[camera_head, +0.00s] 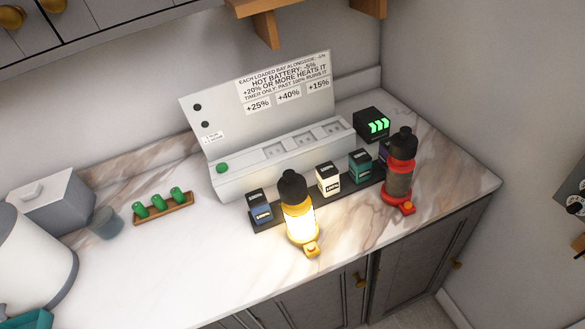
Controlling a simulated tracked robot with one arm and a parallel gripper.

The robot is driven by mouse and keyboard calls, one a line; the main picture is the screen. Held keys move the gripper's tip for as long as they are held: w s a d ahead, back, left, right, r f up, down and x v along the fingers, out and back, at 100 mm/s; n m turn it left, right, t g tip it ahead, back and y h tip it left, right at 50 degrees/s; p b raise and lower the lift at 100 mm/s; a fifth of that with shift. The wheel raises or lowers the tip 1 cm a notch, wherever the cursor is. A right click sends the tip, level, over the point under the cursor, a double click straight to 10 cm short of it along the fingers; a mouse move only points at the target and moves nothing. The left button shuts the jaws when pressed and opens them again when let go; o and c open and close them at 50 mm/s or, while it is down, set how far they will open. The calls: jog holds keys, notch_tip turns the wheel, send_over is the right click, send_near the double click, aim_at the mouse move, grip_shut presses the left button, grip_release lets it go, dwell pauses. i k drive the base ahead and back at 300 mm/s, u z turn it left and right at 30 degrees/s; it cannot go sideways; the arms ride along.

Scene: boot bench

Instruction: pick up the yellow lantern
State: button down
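The yellow lantern (300,222) stands upright on the marble counter, near its front edge. It has a black top, a brightly glowing body and a small yellow piece at its foot. It stands in front of a dark tray, between a blue-labelled box and a white-labelled box, and hides part of the tray. My gripper does not show in the camera view, so its state and its distance from the lantern cannot be seen.
A red lantern (398,172) stands to the right. Several small boxes, including a green one (360,166), line the dark tray. Behind is a white charger station (240,176) with a sign panel. A black box (371,124) shows green bars. Bare counter (190,262) lies left.

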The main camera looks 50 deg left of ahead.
aim_at(302, 229)
jog(key=u, duration=1.45)
jog(key=k, duration=1.1)
jog(key=z, duration=0.35)
jog(key=i, duration=1)
jog(key=u, duration=0.1)
